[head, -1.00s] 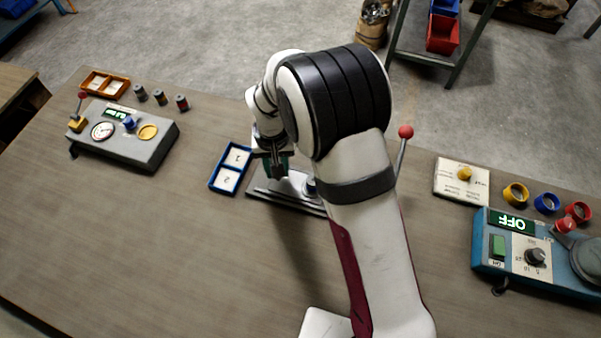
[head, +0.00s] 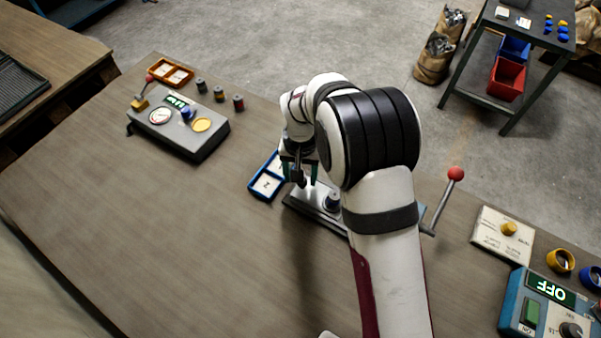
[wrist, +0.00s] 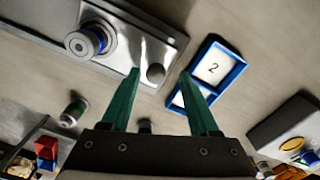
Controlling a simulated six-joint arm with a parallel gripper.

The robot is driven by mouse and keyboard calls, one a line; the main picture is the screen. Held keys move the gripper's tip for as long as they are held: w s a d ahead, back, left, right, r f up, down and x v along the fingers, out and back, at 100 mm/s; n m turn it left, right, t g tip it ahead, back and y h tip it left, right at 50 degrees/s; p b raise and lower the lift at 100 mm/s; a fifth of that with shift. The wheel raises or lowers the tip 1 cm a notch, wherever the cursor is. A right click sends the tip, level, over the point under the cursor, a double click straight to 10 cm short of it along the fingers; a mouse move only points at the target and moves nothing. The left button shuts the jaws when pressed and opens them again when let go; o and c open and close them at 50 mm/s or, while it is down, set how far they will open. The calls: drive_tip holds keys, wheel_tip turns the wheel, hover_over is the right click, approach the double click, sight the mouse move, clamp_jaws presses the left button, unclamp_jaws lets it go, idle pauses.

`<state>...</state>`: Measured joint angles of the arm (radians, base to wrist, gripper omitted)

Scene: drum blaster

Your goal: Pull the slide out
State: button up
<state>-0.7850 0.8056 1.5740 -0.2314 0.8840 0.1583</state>
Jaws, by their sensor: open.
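A long grey metal fixture (head: 320,212) lies on the bench, partly hidden by my arm in the head view. In the wrist view its metal plate (wrist: 50,32) carries a round grey piece with a blue band (wrist: 88,42). A small rounded grey knob (wrist: 155,73) stands near the plate's end; it looks like the slide's handle. My gripper (wrist: 159,76) is open, its two green fingers on either side of the knob in the picture. Whether they touch it or are low enough around it, I cannot tell. In the head view my gripper (head: 300,176) is over the fixture's left end.
A blue two-part tray (head: 266,187) with numbered cards lies close beside the fixture. A red-ball lever (head: 455,174) rises at its right end. A grey gauge box (head: 178,128) stands at left, a blue OFF box (head: 548,305) at right. The front bench is clear.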

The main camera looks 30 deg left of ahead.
wheel_tip(320, 180, up, 16)
idle(0.3)
drive_tip(key=shift+f, duration=0.1)
drive_tip(key=s+d+r+m, duration=0.2)
drive_tip(key=s+d, duration=0.1)
drive_tip(key=d, duration=0.5)
drive_tip(key=s+d+r+m+y, duration=0.1)
drive_tip(key=s+d+r+m, duration=0.2)
drive_tip(key=d, duration=0.5)
drive_tip(key=s+d+r+m, duration=0.15)
drive_tip(key=s+d, duration=0.25)
drive_tip(key=d, duration=0.4)
drive_tip(key=s+d+f+m, duration=0.3)
drive_tip(key=s+d+f, duration=0.1)
drive_tip(key=s, duration=0.5)
drive_tip(key=shift+d+f+m+y, duration=0.2)
drive_tip(key=shift+d+m+y, duration=0.1)
drive_tip(key=shift+m+y, duration=0.1)
